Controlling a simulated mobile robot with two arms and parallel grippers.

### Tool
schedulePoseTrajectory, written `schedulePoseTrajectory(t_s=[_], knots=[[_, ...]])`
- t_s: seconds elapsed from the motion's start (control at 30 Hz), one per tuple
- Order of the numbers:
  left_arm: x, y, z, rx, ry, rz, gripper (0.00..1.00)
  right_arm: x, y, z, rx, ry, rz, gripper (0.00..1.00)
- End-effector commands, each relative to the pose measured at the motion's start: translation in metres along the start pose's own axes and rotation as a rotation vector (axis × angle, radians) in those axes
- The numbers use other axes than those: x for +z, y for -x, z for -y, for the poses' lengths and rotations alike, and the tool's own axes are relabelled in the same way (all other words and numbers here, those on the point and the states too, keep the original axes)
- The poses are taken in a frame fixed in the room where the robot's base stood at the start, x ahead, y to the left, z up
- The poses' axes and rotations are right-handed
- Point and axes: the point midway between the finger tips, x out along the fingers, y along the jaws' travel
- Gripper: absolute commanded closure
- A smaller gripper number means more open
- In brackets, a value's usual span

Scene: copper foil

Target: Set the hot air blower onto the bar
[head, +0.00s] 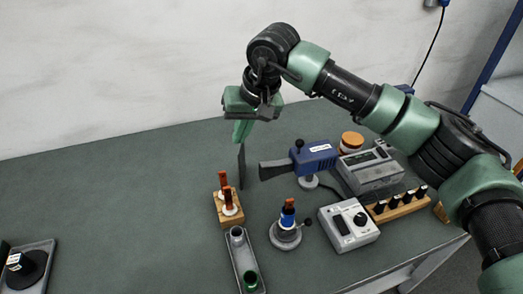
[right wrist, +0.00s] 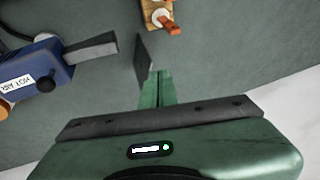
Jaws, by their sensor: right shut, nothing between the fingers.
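The blue hot air blower (head: 315,155) has a dark flat nozzle that points left. It rests above a round grey foot (head: 308,182), right of my right gripper. Its labelled body also shows at the left of the right wrist view (right wrist: 35,65). My right gripper (head: 242,133) is shut and empty, pointing down above the table, apart from the blower. Its green fingers show together in the right wrist view (right wrist: 157,88). A dark narrow strip (head: 241,168) shows just below the fingertips; I cannot tell whether it is the bar. My left gripper is not in view.
A wooden block with red-handled tools (head: 228,210), a narrow tray (head: 245,262) and a blue-topped round stand (head: 286,232) are in front. Grey devices (head: 350,226) and a wooden rack (head: 398,207) stand right. The table's left middle is clear.

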Motion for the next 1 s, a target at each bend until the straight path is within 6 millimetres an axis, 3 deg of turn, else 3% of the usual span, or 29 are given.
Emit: schedulePoseTrajectory(t_s=[0.03, 0.1, 0.2, 0.37, 0.77, 1.0], knots=[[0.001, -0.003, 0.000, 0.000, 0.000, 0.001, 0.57, -0.007, 0.008, -0.019, 0.086, 0.036, -0.012, 1.00], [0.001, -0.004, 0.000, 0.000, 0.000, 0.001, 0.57, -0.013, 0.017, -0.036, 0.164, 0.067, -0.015, 1.00], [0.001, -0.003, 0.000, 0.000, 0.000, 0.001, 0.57, -0.015, 0.020, -0.047, 0.210, 0.085, -0.013, 1.00], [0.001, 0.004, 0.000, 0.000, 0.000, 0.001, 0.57, -0.015, 0.003, -0.051, 0.211, 0.085, -0.008, 1.00], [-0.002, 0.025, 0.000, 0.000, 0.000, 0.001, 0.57, -0.016, -0.075, -0.065, 0.206, 0.084, -0.009, 1.00], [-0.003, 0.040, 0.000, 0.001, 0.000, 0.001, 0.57, 0.009, -0.064, -0.066, 0.205, 0.086, -0.012, 1.00]])
